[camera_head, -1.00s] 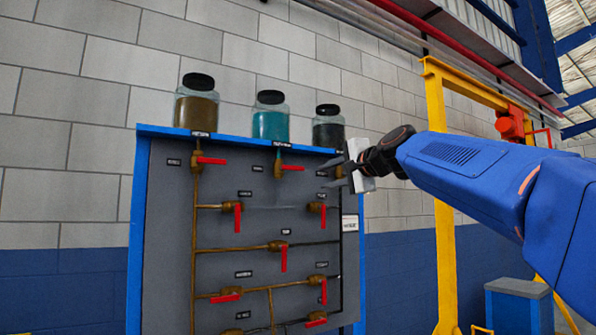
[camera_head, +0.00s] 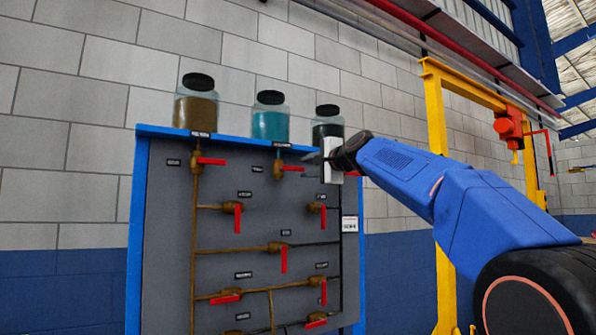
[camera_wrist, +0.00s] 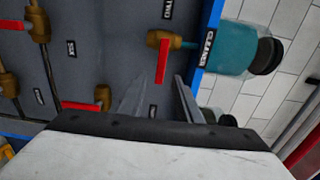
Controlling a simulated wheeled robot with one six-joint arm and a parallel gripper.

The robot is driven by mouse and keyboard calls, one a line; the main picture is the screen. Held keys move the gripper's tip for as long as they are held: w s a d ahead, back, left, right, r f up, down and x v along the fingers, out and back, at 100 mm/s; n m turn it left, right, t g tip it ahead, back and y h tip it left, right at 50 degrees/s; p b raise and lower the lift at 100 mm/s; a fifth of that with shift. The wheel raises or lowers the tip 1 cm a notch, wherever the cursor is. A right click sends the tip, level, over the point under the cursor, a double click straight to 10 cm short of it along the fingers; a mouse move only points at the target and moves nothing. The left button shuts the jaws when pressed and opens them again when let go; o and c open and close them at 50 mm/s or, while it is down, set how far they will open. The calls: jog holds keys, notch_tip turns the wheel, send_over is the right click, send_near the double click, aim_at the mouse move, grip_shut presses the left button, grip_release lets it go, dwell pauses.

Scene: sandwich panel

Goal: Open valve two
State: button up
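A grey valve panel (camera_head: 165,250) with a blue frame carries several brass valves with red handles. The top row has a left valve (camera_head: 208,161), a middle valve (camera_head: 290,168) and a right valve (camera_head: 352,174) mostly hidden behind my gripper (camera_head: 318,168). Another red handle (camera_wrist: 78,106) lies to the left.
Brown (camera_head: 196,103), teal (camera_head: 270,118) and dark (camera_head: 328,128) jars stand along the panel's top edge, the dark one close behind my gripper. A yellow frame (camera_head: 440,220) stands right of the panel. The space before the panel looks clear.

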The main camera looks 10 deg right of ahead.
aim_at(299, 169)
jog(key=shift+x, duration=3.15)
grip_shut()
